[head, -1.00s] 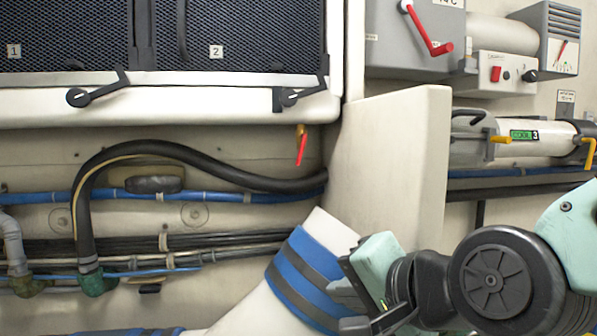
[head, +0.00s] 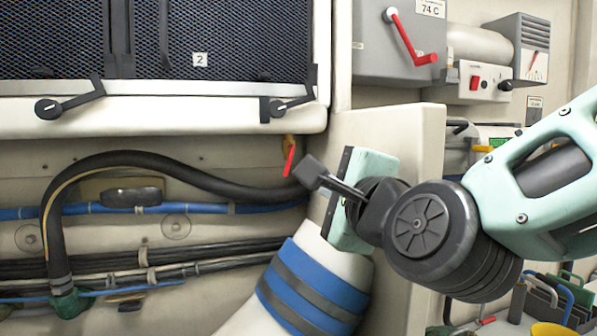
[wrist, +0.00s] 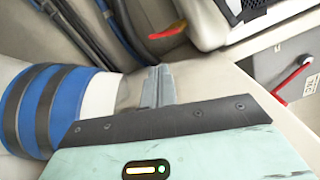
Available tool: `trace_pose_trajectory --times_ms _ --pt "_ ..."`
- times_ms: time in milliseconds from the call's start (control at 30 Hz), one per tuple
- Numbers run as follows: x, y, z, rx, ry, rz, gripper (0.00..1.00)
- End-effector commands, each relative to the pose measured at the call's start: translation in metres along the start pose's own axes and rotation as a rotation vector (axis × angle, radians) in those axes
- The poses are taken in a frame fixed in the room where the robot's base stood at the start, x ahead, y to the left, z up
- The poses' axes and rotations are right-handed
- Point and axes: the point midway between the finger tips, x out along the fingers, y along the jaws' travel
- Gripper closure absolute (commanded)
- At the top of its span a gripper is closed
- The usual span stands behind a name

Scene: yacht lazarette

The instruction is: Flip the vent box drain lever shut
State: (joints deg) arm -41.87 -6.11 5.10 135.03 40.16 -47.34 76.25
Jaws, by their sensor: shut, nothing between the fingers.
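The small red drain lever (head: 289,158) hangs from a brass fitting under the cream vent box (head: 200,118) and points down, slightly tilted. It also shows in the wrist view (wrist: 167,32), beyond the fingertips. My gripper (head: 308,172) is just right of and slightly below the lever in the head view, its fingers shut and empty. In the wrist view the shut fingers (wrist: 158,84) are apart from the lever. The exact depth gap between them is hard to judge in the head view.
A black hose (head: 150,160) curves along the wall below the vent box. A blue-banded white pipe (head: 330,262) rises under my gripper. A cream panel (head: 420,140) stands to the right. A grey box with a larger red handle (head: 404,36) is at upper right.

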Motion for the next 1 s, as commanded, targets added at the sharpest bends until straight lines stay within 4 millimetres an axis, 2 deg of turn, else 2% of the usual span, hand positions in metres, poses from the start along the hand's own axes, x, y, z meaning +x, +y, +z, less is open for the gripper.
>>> trace_pose_trajectory --times_ms 200,333,700,833,1000 --pt "0.001 0.000 0.000 -0.002 0.000 0.002 1.00" --pt "0.010 0.000 0.000 -0.004 0.001 0.004 1.00" --pt "0.072 -0.001 0.000 -0.006 0.001 0.005 1.00" --pt "0.088 -0.001 0.001 -0.005 0.000 0.004 1.00" --pt "0.099 0.000 0.000 -0.004 0.000 0.003 1.00"
